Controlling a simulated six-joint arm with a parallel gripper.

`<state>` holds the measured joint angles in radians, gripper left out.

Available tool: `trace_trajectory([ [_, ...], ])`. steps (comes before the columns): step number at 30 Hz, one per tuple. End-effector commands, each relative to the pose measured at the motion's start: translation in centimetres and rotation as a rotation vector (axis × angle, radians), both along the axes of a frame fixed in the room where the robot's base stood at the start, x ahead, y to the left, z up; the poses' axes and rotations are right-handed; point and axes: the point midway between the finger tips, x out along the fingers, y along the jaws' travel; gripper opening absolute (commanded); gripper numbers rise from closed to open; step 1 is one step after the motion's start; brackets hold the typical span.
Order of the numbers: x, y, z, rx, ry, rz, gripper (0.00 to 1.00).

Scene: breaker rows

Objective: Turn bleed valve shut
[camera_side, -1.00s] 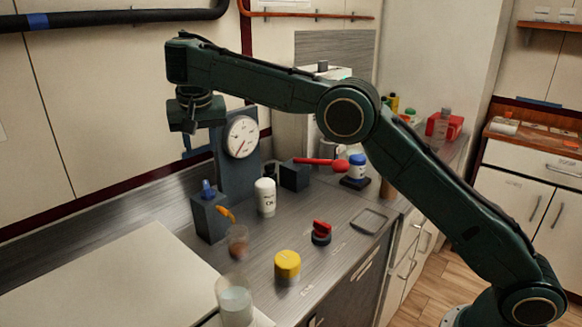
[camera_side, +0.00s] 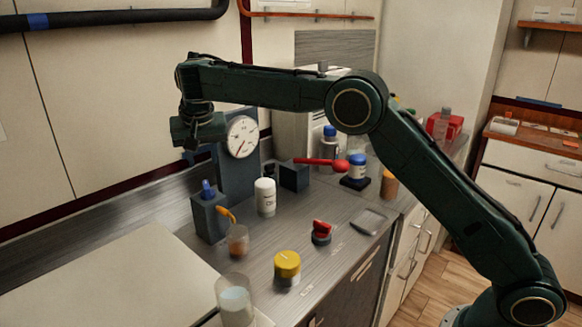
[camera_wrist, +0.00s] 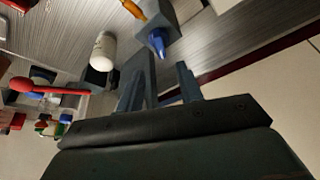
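A dark block (camera_side: 209,220) stands on the counter with a small blue handle (camera_side: 208,189) on top and an orange spout (camera_side: 227,214) on its side; I take this as the bleed valve, though no label is readable. In the wrist view the blue handle (camera_wrist: 157,41) points up out of the block, just beyond my fingertips. My gripper (camera_side: 196,153) hangs above the valve, clear of it. In the wrist view my gripper (camera_wrist: 160,70) has its two fingers apart with nothing between them.
A gauge (camera_side: 242,137) on a dark stand is close behind the gripper. A white bottle (camera_side: 265,197) and a red lever (camera_side: 320,163) on a block stand to the right. A small cup (camera_side: 238,241) sits below the spout. A yellow jar (camera_side: 287,267) is in front.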

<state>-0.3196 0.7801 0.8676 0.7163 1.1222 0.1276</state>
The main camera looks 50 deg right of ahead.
Motion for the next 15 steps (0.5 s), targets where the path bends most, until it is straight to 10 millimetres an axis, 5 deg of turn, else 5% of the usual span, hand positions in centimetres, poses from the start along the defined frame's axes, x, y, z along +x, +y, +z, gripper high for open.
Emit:
trace_trajectory([
  [15, 2.4, -1.4, -6.9, 0.001, 0.002, -0.001, 0.36],
])
